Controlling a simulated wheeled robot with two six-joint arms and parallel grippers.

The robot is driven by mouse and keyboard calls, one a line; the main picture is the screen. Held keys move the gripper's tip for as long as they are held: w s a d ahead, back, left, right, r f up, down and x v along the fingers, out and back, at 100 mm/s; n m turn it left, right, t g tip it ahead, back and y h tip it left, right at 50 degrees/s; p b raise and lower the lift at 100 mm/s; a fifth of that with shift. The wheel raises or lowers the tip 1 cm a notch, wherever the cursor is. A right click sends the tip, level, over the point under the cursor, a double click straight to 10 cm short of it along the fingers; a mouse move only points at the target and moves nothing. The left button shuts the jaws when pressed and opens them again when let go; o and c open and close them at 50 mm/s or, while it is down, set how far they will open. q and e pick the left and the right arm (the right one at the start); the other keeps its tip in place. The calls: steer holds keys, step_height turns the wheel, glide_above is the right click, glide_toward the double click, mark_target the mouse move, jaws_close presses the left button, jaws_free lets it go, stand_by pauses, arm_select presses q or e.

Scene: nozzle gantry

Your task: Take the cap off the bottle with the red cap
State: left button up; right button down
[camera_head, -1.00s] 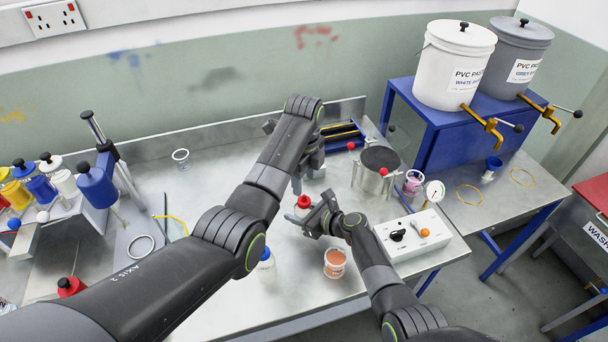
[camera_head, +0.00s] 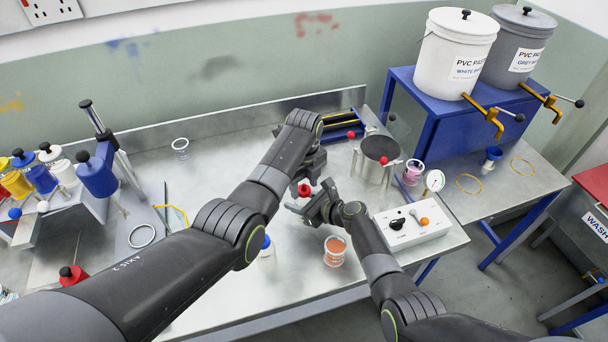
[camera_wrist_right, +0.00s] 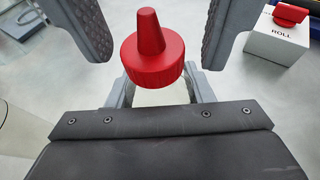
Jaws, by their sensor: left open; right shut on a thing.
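The red cap (camera_head: 304,190) is a ribbed ring with a tapered nozzle. In the right wrist view the cap (camera_wrist_right: 152,58) stands nozzle up. My right gripper (camera_head: 308,207) is shut on the bottle beneath it; the bottle's body is mostly hidden by the cap and gripper. My left gripper (camera_head: 312,166) is open and close above. Its two padded fingers (camera_wrist_right: 155,30) come in from the top of the right wrist view, one on each side of the cap, with gaps between. Its fingertips are hard to make out in the head view.
A clear cup of orange stuff (camera_head: 335,252) and a blue-capped bottle (camera_head: 266,248) stand nearer on the bench. A metal pot (camera_head: 378,160) and a white control box (camera_head: 411,228) are to the right. Another red cap (camera_head: 72,275) shows at lower left, partly behind my left arm.

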arm_select(q)
steer(key=shift+f, duration=0.3)
steer(key=c, duration=1)
steer(key=n, duration=0.9)
steer(key=shift+n, duration=0.3)
steer(key=shift+r, duration=0.1)
steer(key=shift+r, duration=0.15)
steer(key=shift+r, duration=0.9)
